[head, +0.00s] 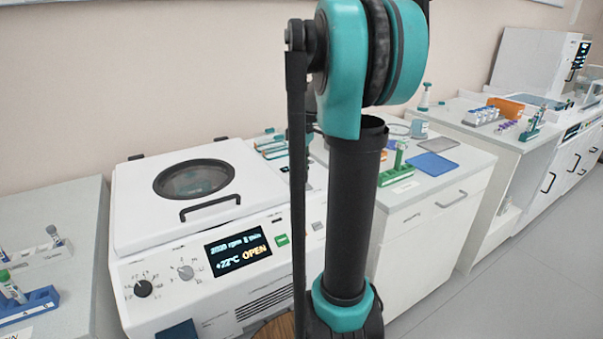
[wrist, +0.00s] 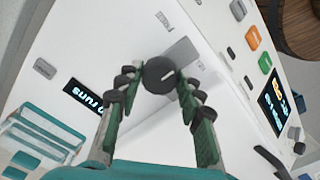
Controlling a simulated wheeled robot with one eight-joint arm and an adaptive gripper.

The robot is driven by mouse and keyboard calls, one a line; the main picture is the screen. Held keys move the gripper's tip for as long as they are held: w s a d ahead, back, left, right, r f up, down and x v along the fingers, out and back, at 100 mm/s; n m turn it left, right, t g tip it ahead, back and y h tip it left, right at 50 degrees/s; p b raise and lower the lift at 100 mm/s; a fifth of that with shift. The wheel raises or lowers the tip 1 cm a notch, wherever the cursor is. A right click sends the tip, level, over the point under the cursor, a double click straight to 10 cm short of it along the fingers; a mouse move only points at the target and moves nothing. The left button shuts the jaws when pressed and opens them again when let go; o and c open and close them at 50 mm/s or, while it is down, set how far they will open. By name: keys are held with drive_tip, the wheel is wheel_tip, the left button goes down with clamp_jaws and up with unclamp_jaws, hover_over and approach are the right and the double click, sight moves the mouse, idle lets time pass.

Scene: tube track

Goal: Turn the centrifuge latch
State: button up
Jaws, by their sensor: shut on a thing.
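The white centrifuge (head: 165,285) stands on the left in the head view. Its lid (head: 150,225) looks lowered, with a round dark window and a black handle. Its display (head: 238,254) reads OPEN. In the wrist view, the latch (wrist: 160,75) is a round black knob with a short white mark, on a grey plate on the white housing. My gripper (wrist: 160,86) is shut on the latch, with one dark-green-padded finger on each side of it. In the head view my arm stands in front, and the gripper and latch are hidden.
A blue tube rack (head: 30,306) sits on the left bench. A green rack (head: 397,178) and a blue tray (head: 431,165) lie on the counter behind my arm. A brown round stool seat (wrist: 290,25) shows at the wrist view's upper right. Floor is clear at right.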

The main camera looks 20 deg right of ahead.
drive_tip(key=m, duration=0.4)
drive_tip(key=shift+m, duration=0.3)
drive_tip(key=m, duration=0.4)
drive_tip(key=shift+m, duration=0.3)
drive_tip(key=m, duration=0.4)
drive_tip(key=shift+a+m, duration=0.1)
drive_tip(key=shift+m, duration=1.9)
drive_tip(key=o, duration=1.2)
drive_tip(key=shift+c, duration=0.2)
wheel_tip(320, 180, up, 12)
